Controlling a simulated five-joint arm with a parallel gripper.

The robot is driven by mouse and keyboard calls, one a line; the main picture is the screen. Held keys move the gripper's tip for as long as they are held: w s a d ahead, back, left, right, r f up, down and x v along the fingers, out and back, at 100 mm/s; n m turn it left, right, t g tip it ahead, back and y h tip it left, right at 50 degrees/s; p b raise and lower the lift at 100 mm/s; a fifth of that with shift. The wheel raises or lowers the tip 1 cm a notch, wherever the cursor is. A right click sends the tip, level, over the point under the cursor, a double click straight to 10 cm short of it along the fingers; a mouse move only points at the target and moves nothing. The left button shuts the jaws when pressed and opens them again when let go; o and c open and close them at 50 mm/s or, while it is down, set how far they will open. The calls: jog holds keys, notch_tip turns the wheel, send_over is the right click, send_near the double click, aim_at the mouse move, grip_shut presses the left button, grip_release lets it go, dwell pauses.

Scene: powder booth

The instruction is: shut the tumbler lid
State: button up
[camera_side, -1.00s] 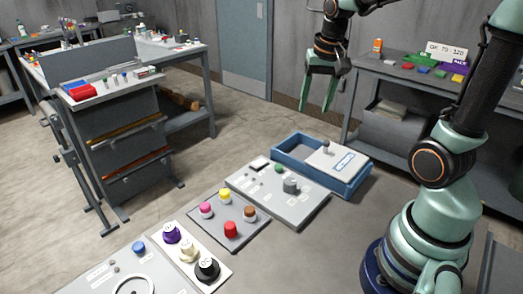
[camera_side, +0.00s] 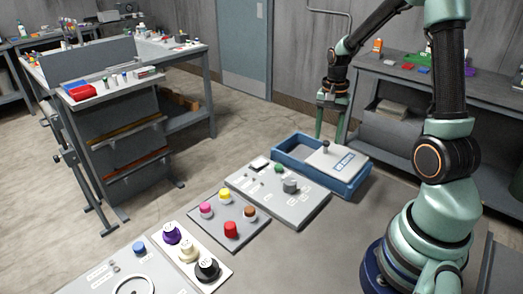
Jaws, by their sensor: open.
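The tumbler is a blue open-topped box (camera_side: 288,150) at the far edge of the work table. Its pale lid (camera_side: 342,160) has a white-and-blue label and a small dark knob (camera_side: 325,145). The lid covers the right part of the box, and the left part of the opening is uncovered. My gripper (camera_side: 329,128) points down with its two green fingers apart and nothing between them. In the picture it is just above the knob and the back edge of the box. I cannot tell its exact height or depth from this view.
A grey control panel (camera_side: 310,205) with a grey knob (camera_side: 290,185) and a green button stands in front of the box. A plate of coloured knobs (camera_side: 222,235) and another with purple, cream and black knobs (camera_side: 190,248) are nearer. A shelf bench (camera_side: 395,80) stands behind.

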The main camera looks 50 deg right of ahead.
aim_at(326, 142)
jog(key=shift+f, duration=1.9)
grip_shut()
jog(key=shift+r, duration=0.1)
